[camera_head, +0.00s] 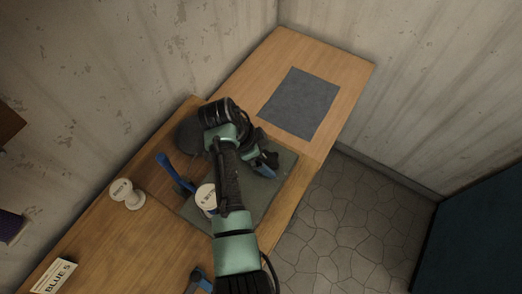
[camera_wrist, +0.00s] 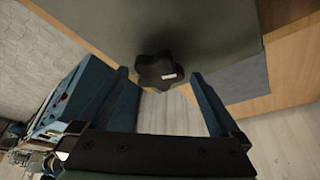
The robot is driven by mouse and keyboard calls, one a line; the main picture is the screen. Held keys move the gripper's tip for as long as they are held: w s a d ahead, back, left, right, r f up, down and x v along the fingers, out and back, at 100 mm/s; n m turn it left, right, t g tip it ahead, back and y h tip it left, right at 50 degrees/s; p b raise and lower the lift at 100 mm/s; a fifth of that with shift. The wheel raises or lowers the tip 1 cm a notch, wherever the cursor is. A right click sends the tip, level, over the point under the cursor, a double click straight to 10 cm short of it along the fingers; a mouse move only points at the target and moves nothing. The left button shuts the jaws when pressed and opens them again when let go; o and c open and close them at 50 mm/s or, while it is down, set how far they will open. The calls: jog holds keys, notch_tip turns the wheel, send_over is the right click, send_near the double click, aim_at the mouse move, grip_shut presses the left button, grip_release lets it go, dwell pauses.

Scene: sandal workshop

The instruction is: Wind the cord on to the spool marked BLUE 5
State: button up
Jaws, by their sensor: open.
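A white spool (camera_head: 126,193) with small marks on its top stands on the wooden bench at left. A second white spool-like piece (camera_head: 206,197) with dark marks and a little blue shows beside my arm, partly hidden by it. The marks on both are too small to read. A card reading BLUE 5 (camera_head: 54,276) lies at the lower left. My gripper (camera_head: 267,161) is over the dark green mat (camera_head: 280,187). In the wrist view its blue fingers (camera_wrist: 160,77) are open, with a black lobed knob (camera_wrist: 160,70) between or just beyond the tips; contact is unclear.
A blue bar (camera_head: 174,170) sticks up left of my arm, near a dark round shape (camera_head: 189,136). A grey sheet (camera_head: 299,103) lies flat on the clear far part of the bench. A blue object (camera_head: 198,282) is at the near edge. Walls stand behind.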

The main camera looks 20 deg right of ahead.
jog(key=v, duration=1.3)
jog(key=shift+b, duration=0.4)
jog(key=shift+f, duration=0.15)
